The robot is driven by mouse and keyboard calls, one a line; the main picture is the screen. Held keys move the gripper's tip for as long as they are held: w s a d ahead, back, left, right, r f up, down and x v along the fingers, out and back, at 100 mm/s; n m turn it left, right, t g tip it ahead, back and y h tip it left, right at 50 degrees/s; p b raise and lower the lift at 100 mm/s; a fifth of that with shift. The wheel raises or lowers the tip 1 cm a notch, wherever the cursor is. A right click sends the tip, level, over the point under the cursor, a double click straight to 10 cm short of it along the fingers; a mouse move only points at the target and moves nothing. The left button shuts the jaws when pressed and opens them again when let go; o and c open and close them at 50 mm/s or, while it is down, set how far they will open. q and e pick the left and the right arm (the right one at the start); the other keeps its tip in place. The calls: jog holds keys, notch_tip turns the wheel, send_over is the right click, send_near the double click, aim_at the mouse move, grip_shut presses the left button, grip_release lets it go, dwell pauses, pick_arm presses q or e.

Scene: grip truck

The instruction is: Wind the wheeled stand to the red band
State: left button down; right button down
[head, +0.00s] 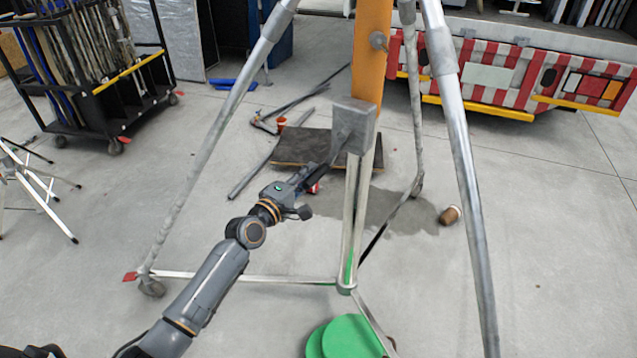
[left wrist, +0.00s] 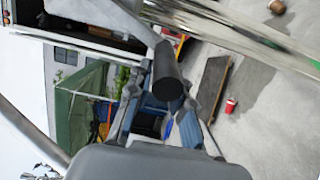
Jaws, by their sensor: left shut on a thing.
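The wheeled stand has splayed metal legs, a wheel at the left foot and an orange column (head: 368,55) rising out of the top of the head view. A grey gearbox (head: 353,124) sits at the column's lower end, with a crank arm on its left side. My left gripper (head: 318,172) is beside the gearbox, shut on the crank's dark handle. In the left wrist view the round end of the crank handle (left wrist: 168,85) lies between the fingers (left wrist: 160,108). I cannot make out a red band on the column. My right gripper is not in view.
A dark board (head: 300,152) lies on the floor behind the stand, with loose bars to its left. A brown cup (head: 450,215) lies to the right. A green disc (head: 350,338) is in front. A tool cart (head: 110,95) and a red-and-white striped truck (head: 500,75) stand behind.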

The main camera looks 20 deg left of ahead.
pick_arm(q)
jog(key=r, duration=0.1)
jog(key=a+p, duration=0.1)
jog(key=r, duration=0.1)
jog(key=shift+w+a+r, duration=0.25)
jog(key=shift+r, duration=0.05)
jog(key=c, duration=1)
grip_release()
jog(key=shift+o, duration=0.4)
